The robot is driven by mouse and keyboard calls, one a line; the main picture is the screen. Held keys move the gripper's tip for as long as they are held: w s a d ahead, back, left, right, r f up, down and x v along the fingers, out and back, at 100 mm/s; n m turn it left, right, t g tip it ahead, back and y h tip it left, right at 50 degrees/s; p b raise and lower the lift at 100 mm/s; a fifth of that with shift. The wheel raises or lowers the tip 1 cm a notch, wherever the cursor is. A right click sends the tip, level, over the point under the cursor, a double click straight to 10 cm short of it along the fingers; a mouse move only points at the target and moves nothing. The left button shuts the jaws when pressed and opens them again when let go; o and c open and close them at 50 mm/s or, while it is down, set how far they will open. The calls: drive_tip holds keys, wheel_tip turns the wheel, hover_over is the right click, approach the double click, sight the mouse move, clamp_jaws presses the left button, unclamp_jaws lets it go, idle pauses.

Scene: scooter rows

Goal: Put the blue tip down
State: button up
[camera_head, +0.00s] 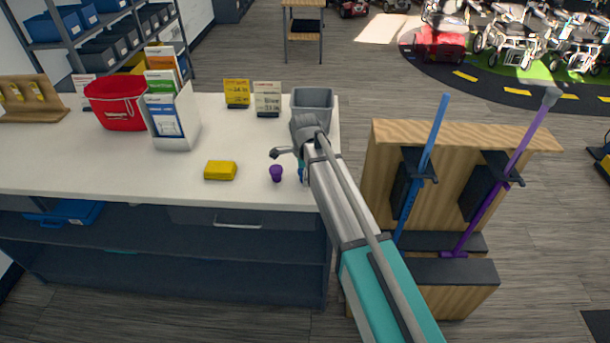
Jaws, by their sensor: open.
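A small blue tip (301,174) stands near the counter's right front part, mostly hidden behind my arm. A purple tip (276,173) stands just left of it on the white counter (100,178). My gripper (291,153) is at the end of my arm, above the counter by the blue tip. It is open, but my arm hides most of its fingers. I cannot tell whether it touches the blue tip. A blue cane (428,155) and a purple cane (520,150) lean in a wooden rack (390,135) right of the counter.
A yellow sponge (220,170) lies left of the purple tip. A grey bin (312,98), two price cards (252,97), a brochure holder (178,125) and a red bucket (117,103) stand farther back. The front left counter is clear.

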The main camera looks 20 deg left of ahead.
drive_tip(key=shift+r, duration=0.15)
wheel_tip(320, 180, up, 12)
drive_tip(key=p, duration=1.2)
idle(1.1)
drive_tip(key=s+d+n, duration=0.4)
drive_tip(key=d, duration=0.9)
drive_tip(key=s+d+n, duration=0.5)
drive_tip(key=d, duration=0.8)
drive_tip(key=s+d+n, duration=0.4)
drive_tip(key=s+d, duration=0.1)
drive_tip(key=d, duration=0.8)
drive_tip(key=shift+s+n, duration=0.15)
drive_tip(key=shift+n, duration=0.25)
